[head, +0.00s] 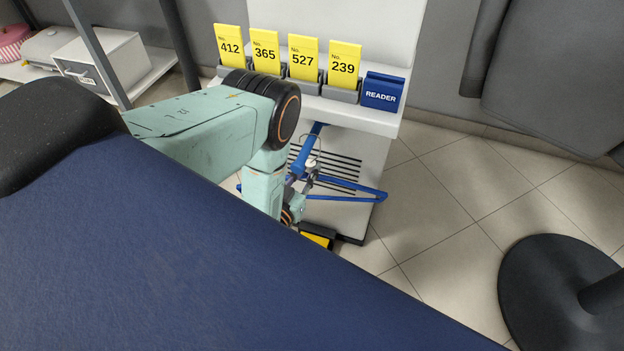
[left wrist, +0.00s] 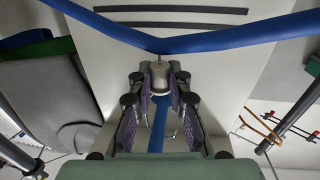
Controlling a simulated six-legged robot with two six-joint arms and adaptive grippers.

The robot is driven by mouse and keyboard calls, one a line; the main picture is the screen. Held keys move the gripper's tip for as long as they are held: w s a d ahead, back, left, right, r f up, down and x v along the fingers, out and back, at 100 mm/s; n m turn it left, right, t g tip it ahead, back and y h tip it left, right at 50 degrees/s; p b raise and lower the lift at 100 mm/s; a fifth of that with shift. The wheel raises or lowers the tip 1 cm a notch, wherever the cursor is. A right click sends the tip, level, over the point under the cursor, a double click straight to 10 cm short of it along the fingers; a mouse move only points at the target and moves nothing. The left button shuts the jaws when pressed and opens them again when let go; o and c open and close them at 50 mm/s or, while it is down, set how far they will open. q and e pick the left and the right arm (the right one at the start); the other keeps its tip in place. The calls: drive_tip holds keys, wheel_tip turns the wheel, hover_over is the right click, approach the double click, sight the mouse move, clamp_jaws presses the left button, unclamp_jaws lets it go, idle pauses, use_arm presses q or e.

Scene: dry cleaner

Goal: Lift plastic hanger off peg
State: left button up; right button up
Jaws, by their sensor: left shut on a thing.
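The blue plastic hanger (head: 345,197) is below the white shelf, its arms spread left and right in the head view. In the left wrist view the hanger (left wrist: 225,37) makes a wide V, with a pale neck at its middle. My left gripper (head: 302,187) is shut on the hanger at this neck; its two pads (left wrist: 159,105) flank it in the wrist view. A blue bar (head: 309,140), seemingly the peg, slants down from under the shelf. A thin wire hook shows near the bar (left wrist: 157,132), but I cannot tell whether they touch. My right gripper is out of view.
The white shelf (head: 388,123) carries several yellow numbered tags (head: 343,59) and a blue reader (head: 382,92). A black and yellow item (head: 318,239) lies low by the panel. A round black base (head: 560,300) stands right. Tiled floor between is clear.

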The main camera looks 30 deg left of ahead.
sight(310, 162)
use_arm(q)
drive_tip(key=shift+d, duration=0.1)
clamp_jaws()
drive_tip(key=shift+r, duration=0.1)
drive_tip(key=shift+r+p, duration=0.5)
drive_tip(key=shift+r, duration=0.05)
drive_tip(key=r+p, duration=0.1)
drive_tip(key=r, duration=0.1)
drive_tip(key=shift+d+r+p, duration=0.3)
drive_tip(key=shift+p, duration=0.1)
drive_tip(key=s+d+p, duration=0.2)
drive_tip(key=d+p, duration=0.1)
drive_tip(key=d, duration=1.4)
drive_tip(key=shift+s+f, duration=0.2)
drive_tip(key=shift+s, duration=0.2)
